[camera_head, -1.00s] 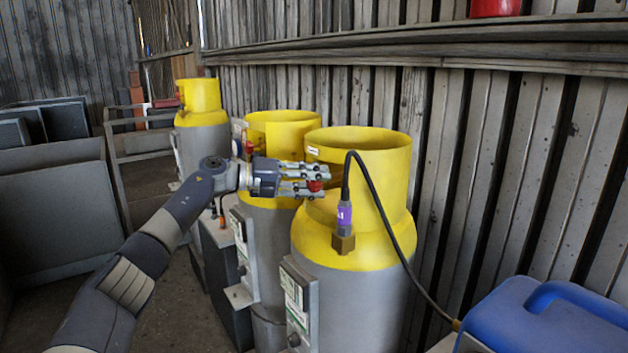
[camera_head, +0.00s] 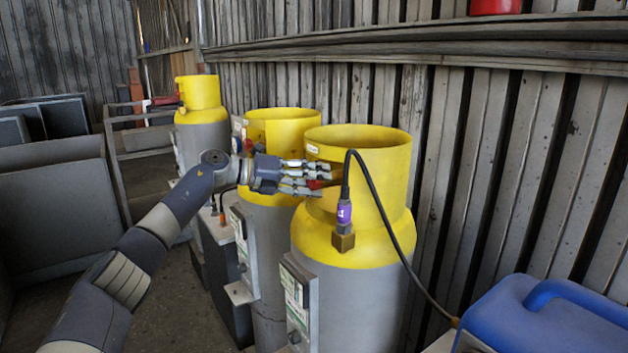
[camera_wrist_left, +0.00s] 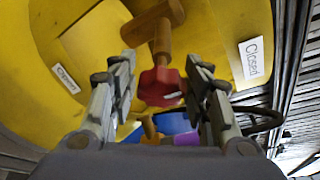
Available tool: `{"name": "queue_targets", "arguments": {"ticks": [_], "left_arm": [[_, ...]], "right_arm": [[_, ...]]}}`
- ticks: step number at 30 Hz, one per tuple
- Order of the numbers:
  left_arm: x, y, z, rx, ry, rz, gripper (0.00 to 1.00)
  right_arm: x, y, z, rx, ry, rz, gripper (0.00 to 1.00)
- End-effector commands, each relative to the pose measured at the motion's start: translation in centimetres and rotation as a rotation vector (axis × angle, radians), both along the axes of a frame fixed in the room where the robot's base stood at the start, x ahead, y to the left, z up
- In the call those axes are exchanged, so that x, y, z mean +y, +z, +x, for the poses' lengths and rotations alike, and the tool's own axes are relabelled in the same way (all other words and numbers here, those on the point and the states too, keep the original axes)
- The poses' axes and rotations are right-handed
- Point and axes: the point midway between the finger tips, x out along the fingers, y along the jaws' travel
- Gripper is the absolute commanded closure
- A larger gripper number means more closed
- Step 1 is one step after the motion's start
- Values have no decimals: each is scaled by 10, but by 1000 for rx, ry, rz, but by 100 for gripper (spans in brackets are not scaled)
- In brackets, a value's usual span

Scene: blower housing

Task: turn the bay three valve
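The nearest gas cylinder (camera_head: 352,290) is grey with a yellow shoulder and an open yellow collar. Its red valve knob (camera_wrist_left: 160,86) sits on a brass stem inside the collar, and only a bit of red shows in the head view (camera_head: 318,184). My left gripper (camera_head: 322,175) reaches to the collar's left side. In the wrist view, the fingers stand apart on either side of the knob, with no clear grip on it. My right gripper is not in view.
Two more yellow-topped cylinders (camera_head: 280,128) (camera_head: 202,95) stand behind. A blue container (camera_head: 545,315) is at lower right. A slatted wall (camera_head: 510,170) stands close on the right.

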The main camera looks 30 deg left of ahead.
Motion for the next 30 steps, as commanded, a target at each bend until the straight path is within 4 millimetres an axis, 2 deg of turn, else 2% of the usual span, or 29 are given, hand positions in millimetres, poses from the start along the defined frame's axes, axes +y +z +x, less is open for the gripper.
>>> {"name": "queue_targets", "arguments": {"ticks": [10,14,24,30], "left_arm": [[1,1,0,-2,2,-3,42],[8,3,-7,-2,4,-2,42],[52,17,-56,1,5,-2,42],[71,23,-79,1,3,-1,42]], "right_arm": [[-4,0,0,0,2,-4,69],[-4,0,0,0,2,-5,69],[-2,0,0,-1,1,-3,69],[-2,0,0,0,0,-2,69]]}}
